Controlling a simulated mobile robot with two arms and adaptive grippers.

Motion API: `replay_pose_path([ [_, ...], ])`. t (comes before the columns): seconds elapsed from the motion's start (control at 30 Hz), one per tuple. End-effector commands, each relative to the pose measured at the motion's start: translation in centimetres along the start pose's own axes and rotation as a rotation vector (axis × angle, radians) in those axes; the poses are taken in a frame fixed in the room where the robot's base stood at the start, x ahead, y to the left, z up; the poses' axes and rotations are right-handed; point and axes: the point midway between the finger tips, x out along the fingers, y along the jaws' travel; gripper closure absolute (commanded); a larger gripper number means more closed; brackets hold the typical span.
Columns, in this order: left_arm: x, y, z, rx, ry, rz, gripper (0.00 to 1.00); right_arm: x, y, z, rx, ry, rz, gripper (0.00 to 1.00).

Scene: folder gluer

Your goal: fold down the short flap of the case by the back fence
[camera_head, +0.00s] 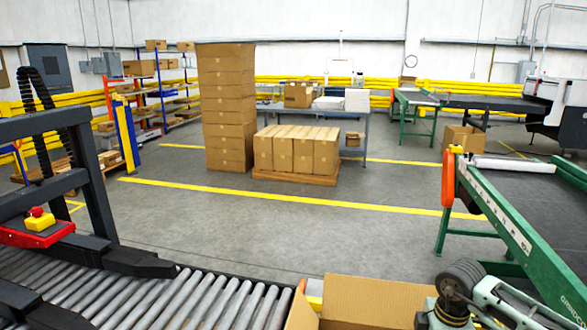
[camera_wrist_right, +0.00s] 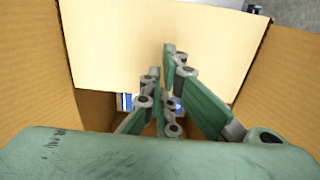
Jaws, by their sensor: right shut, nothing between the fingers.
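An open cardboard case (camera_head: 370,300) stands at the bottom edge of the head view, beside the end of the rollers, cut off by the frame. A broad flap stands raised there, and a narrower one shows at its left. In the right wrist view, a pale flap (camera_wrist_right: 155,40) spans the far side of the case opening, with brown flaps (camera_wrist_right: 30,70) at either side. My right gripper (camera_wrist_right: 163,75) is shut and empty, its fingers in front of the pale flap; I cannot tell whether they touch it. My left gripper is not in view.
A roller conveyor (camera_head: 190,305) with a dark frame is at lower left. A green-framed belt machine (camera_head: 520,220) stands at the right. Stacked cartons (camera_head: 226,110) and a pallet of cases (camera_head: 297,150) stand beyond open grey floor. Small blue and white contents (camera_wrist_right: 126,102) show inside the case.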

Motion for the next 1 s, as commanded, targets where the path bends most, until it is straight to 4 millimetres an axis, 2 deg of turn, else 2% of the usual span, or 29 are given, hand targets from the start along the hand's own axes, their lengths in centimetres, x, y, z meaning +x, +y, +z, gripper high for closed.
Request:
replay_pose_path([
  [0.37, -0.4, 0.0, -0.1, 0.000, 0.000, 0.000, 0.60, -0.4, 0.1, -0.1, 0.001, 0.000, 0.001, 1.00],
  [1.0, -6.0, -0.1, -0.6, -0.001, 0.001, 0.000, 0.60, -8.0, 0.1, 0.0, 0.001, -0.001, 0.002, 1.00],
])
